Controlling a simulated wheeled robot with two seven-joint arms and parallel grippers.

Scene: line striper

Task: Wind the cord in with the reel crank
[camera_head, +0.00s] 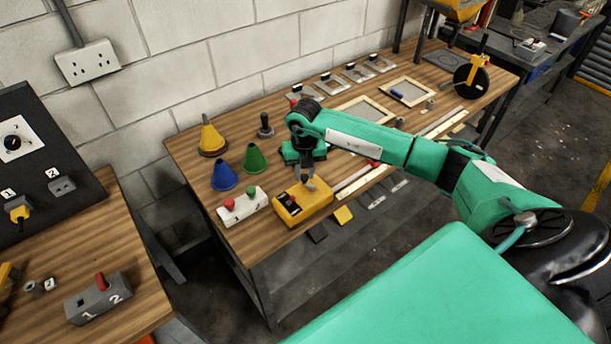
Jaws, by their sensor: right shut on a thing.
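A yellow box-shaped unit (289,211) with a dark panel sits at the front edge of the long wooden bench; it looks like the reel housing. My right gripper (308,182) points down over its top and is shut on a small grey part there, seemingly the crank. The fingers mostly hide that part. No cord can be made out. A yellow tab (343,215) lies at the bench edge to the right of the unit. My left gripper is not in view.
A white block with red and green knobs (242,205) stands close left of the unit. Blue (224,177), green (255,158) and yellow (211,138) cones stand behind. A black disc with a yellow arm (472,80) stands at the far right.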

